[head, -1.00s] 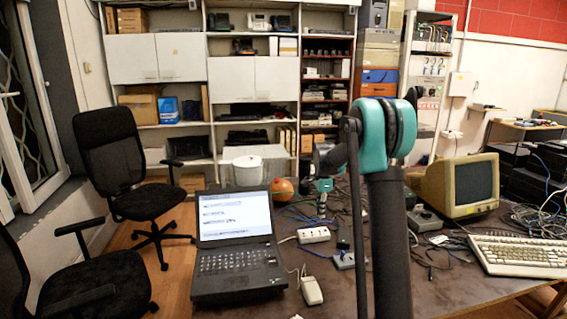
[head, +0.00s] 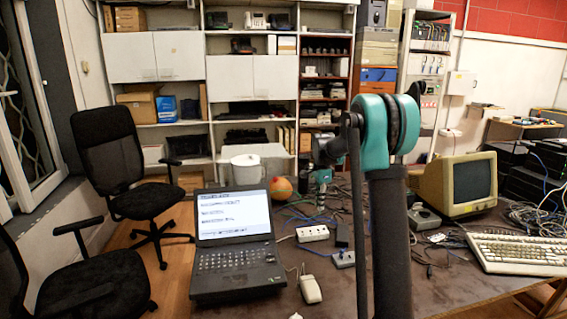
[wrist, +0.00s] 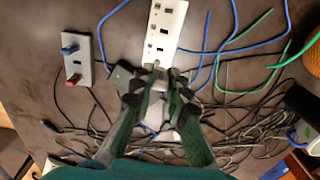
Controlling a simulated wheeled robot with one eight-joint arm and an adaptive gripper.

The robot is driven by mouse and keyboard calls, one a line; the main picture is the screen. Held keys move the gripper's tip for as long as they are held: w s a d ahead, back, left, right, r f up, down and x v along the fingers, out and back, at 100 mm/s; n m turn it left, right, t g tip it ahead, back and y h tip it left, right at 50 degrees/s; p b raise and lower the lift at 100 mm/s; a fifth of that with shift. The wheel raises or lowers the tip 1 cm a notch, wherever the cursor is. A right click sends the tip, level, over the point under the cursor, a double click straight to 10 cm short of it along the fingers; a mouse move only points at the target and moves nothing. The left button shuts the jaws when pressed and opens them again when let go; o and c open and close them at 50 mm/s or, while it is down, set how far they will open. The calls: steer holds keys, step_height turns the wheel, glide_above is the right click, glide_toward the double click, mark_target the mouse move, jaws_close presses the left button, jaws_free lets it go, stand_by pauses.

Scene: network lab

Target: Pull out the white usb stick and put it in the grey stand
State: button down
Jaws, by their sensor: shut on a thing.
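My gripper (wrist: 158,72) is shut on a small pale piece, apparently the white usb stick (wrist: 155,67), at the near end of the white socket strip (wrist: 165,30). Most of the stick is hidden by the fingers, and I cannot tell whether it is still in the strip. In the head view my gripper (head: 320,206) points down just behind the strip (head: 313,233). The grey stand (wrist: 76,55) lies left of the strip in the wrist view and holds a blue stick (wrist: 70,49) and a red stick (wrist: 75,80). The stand also shows in the head view (head: 343,259).
A dark block (head: 342,235) stands between strip and stand. Loose black, blue and green cables (wrist: 245,35) spread around the strip. A laptop (head: 235,245), a mouse (head: 311,289), an orange ball (head: 281,188) and a keyboard (head: 515,254) are on the table.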

steer(key=s+d+f, duration=0.2)
steer(key=s+d, duration=0.3)
steer(key=s, duration=0.3)
steer(key=s+d+f, duration=0.3)
steer(key=s+d, duration=0.2)
steer(key=s, duration=0.2)
steer(key=shift+s+a+f, duration=0.1)
steer(key=shift+f, duration=1.05)
steer(key=shift+s+f, duration=0.1)
steer(key=shift+f, duration=1)
steer(key=shift+f, duration=0.75)
steer(key=c, duration=1.4)
jaws_free()
steer(key=shift+r, duration=0.1)
